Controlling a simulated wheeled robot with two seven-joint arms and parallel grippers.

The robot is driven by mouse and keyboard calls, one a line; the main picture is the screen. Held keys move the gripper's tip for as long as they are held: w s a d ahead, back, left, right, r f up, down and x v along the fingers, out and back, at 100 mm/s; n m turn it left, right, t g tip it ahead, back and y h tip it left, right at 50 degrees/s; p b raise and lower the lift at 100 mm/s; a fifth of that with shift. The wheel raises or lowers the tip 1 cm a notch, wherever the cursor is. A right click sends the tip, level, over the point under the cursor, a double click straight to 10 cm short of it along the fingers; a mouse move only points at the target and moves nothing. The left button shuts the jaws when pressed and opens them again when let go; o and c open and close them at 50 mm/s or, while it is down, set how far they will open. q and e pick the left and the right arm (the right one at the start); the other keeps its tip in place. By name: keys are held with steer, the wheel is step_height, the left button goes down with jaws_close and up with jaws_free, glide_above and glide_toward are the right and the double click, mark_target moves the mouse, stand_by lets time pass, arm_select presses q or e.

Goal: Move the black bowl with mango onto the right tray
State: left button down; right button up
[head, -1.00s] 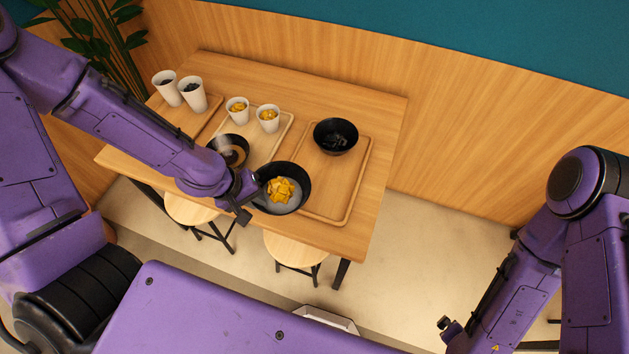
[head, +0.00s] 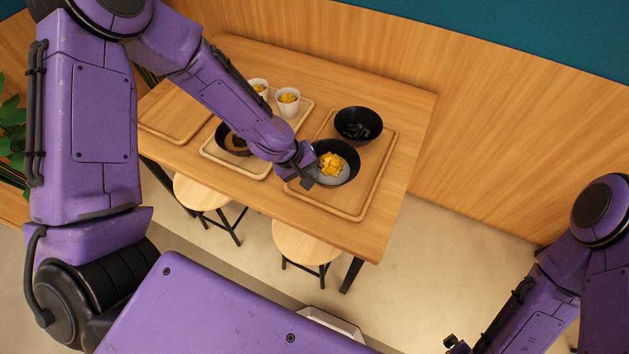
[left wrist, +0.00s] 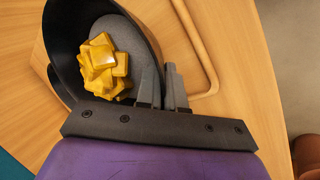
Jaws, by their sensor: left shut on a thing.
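The black bowl with mango (head: 349,172) holds yellow cubes over a pale filling. It is over the left part of the right tray (head: 352,212); whether it touches the tray I cannot tell. My left gripper (head: 309,180) is shut on its near-left rim. The left wrist view shows the gripper fingers (left wrist: 163,88) at the wall of the bowl (left wrist: 62,45), beside the mango. A second black bowl (head: 358,125) with dark contents stands on the back of the right tray. My right gripper (head: 456,345) is at the bottom edge, far from the table; its jaws are unclear.
The middle tray (head: 240,172) carries a dark bowl (head: 232,141) and white cups with yellow pieces (head: 287,103), partly behind my left arm. A left tray (head: 172,117) shows bare wood. Two stools (head: 305,242) stand before the table. The right tray's front right is clear.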

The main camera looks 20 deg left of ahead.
mark_target(314, 188)
arm_select(q)
steer(key=x, duration=0.4)
steer(key=shift+w+a+f, duration=0.1)
steer(key=shift+a+f, duration=0.2)
steer(key=shift+f, duration=0.05)
steer(key=shift+w+a+f, duration=0.1)
steer(key=shift+f, duration=0.1)
steer(key=c, duration=1.3)
jaws_free()
steer(key=shift+o, duration=0.2)
steer(key=shift+r, duration=0.2)
steer(key=p+v, duration=0.1)
steer(key=v, duration=1)
steer(key=shift+s+r+p, duration=0.25)
steer(key=shift+r+p, duration=0.05)
steer(key=shift+p, duration=0.05)
steer(key=shift+a, duration=0.15)
